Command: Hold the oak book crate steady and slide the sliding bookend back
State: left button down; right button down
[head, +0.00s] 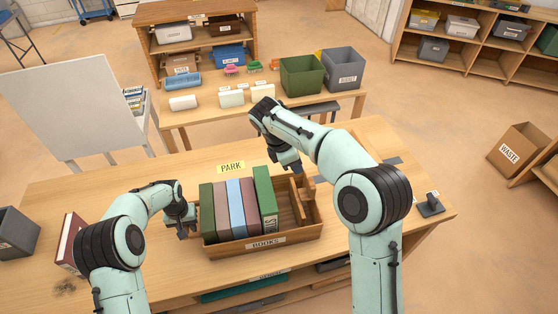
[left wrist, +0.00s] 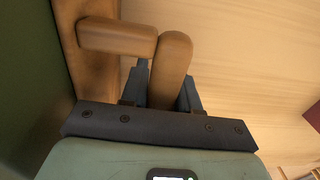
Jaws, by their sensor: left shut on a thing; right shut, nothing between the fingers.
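The oak book crate (head: 283,239), labelled BOOKS, stands on the wooden table. Several upright books (head: 236,208) fill its left and middle part: green, brown, blue, mauve and a taller green one. The wooden sliding bookend (head: 298,201) stands in the right part, with a gap between it and the tall green book. My left gripper (head: 187,228) is at the crate's left end; in the left wrist view its fingers (left wrist: 165,88) are shut on the crate's wooden handle (left wrist: 170,65). My right gripper (head: 292,167) is shut and empty, just above the bookend; contact cannot be told.
A yellow PARK sign (head: 231,167) lies behind the crate. A dark red book (head: 70,238) and a grey bin (head: 17,232) are at the left. A small dark object (head: 430,205) sits at the table's right end.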

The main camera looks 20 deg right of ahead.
pick_arm(q)
jog(key=c, duration=1.3)
grip_release()
jog(key=shift+w+d+r, duration=0.1)
jog(key=shift+r, duration=0.05)
jog(key=o, duration=0.5)
jog(key=shift+o, duration=0.2)
jog(key=shift+s+f, duration=0.2)
jog(key=shift+f, duration=0.05)
notch_tip(320, 180, up, 12)
jog(key=shift+w+r, duration=0.1)
jog(key=shift+r, duration=0.1)
